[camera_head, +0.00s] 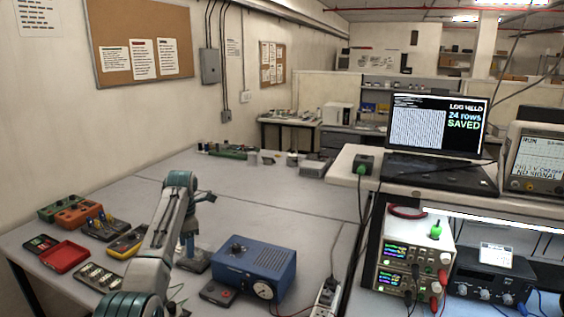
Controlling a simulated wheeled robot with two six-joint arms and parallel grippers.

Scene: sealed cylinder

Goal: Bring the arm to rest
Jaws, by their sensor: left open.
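My left arm (153,250) comes in from the bottom left and reaches up over the bench, bending at its top. My left gripper (206,197) is small at the far end of this arm, above the bench top. It is open, and I see nothing held in it. A blue box (254,266) with a round gauge on its front stands on the bench to the right of the arm. No sealed cylinder can be made out. My right gripper is not in view.
A red tray (64,257), an orange box (78,214) and other small instruments lie left of my arm. A laptop (437,135) and an instrument stack (415,258) stand at right. A power strip (327,297) lies right of the blue box. The bench's middle (270,205) is clear.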

